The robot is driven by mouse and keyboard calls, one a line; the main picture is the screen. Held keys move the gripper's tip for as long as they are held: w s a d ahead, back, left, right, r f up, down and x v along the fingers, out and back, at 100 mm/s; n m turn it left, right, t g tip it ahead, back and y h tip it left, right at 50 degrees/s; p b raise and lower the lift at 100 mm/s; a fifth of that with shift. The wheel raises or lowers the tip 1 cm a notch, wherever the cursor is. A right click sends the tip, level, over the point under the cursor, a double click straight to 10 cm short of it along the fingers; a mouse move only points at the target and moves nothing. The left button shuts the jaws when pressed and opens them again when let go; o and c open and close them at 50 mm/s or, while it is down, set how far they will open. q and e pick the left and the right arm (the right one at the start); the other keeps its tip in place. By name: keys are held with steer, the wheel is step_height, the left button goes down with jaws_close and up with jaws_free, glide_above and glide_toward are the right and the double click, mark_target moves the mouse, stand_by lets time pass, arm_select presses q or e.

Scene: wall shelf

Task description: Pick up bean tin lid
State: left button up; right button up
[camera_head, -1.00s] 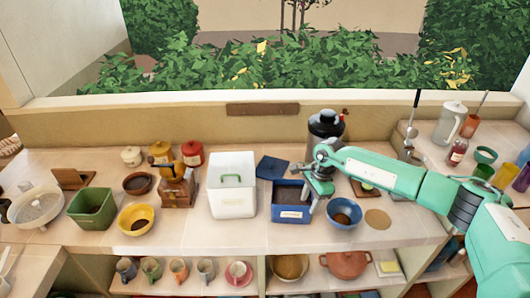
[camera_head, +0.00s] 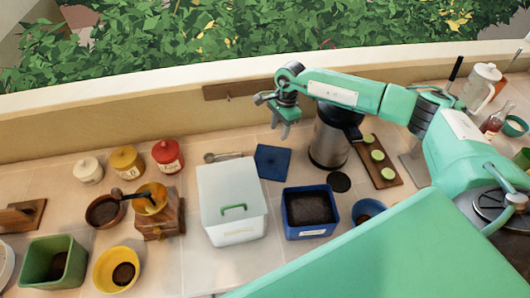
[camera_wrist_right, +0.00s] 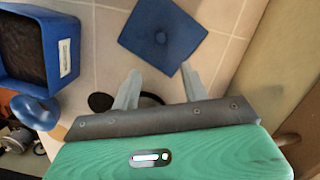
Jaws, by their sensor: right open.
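The bean tin lid, a flat blue square (camera_head: 272,161), lies on the counter between the white box and the dark flask. The open blue tin (camera_head: 311,229), filled with dark contents, stands in front of it. My right gripper (camera_head: 285,132) is open and empty, raised above the counter near the lid's back edge. The blue tin (camera_wrist_right: 42,45) is at the left there. My left gripper is not in view.
The white box (camera_head: 231,201) with a green handle stands left of the lid. The dark flask (camera_head: 331,138) stands close on the right, with a black disc (camera_head: 339,182) before it. A metal scoop (camera_head: 222,156) lies left of the lid. The low wall (camera_head: 180,130) runs behind.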

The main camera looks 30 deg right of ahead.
mark_target(271, 157)
steer(key=f+b, duration=0.1)
steer(key=f, duration=0.1)
steer(key=f+b, duration=0.1)
steer(key=f, duration=0.1)
steer(key=a+f, duration=0.1)
steer(key=f, duration=0.2)
steer(key=shift+s+a+b, duration=0.1)
steer(key=shift+s+b, duration=0.15)
steer(key=shift+b, duration=0.15)
steer(key=shift+a+f, duration=0.1)
steer(key=shift+f, duration=0.8)
steer(key=f, duration=0.1)
steer(key=f+b, duration=0.1)
steer(key=f, duration=0.1)
steer(key=a+f+b, duration=0.1)
steer(key=shift+w+a+f, duration=0.1)
steer(key=shift+w+f, duration=0.1)
steer(key=shift+w, duration=0.1)
steer(key=shift+c, duration=0.7)
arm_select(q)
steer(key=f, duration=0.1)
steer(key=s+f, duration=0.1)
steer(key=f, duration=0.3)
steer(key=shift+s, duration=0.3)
arm_select(e)
jaws_close()
